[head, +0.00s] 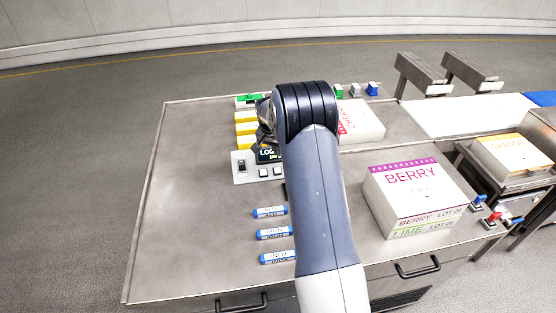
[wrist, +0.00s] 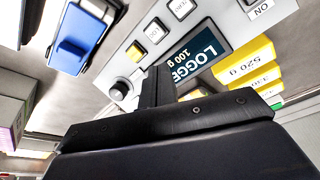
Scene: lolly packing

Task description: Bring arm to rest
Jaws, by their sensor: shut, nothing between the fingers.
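My arm reaches forward over the metal table (head: 190,180) in the head view, and its wrist hides part of the table's middle. My gripper (wrist: 158,78) is shut and empty in the wrist view, a dark narrow shape in front of a control panel. The panel (head: 241,172) has a dark display (wrist: 196,62) reading "LOGGE" and "100 g", with several buttons and a knob. In the head view the gripper's fingers are hidden or too dark to make out. I cannot tell whether they touch the panel.
Yellow blocks (head: 245,129) stand behind the panel. Several blue labelled pieces (head: 274,233) lie in front of it. A BERRY box (head: 410,205) stands on the right, a red-marked white box (head: 365,122) behind it, and an orange-topped box (head: 512,152) at far right. The table's left side is clear.

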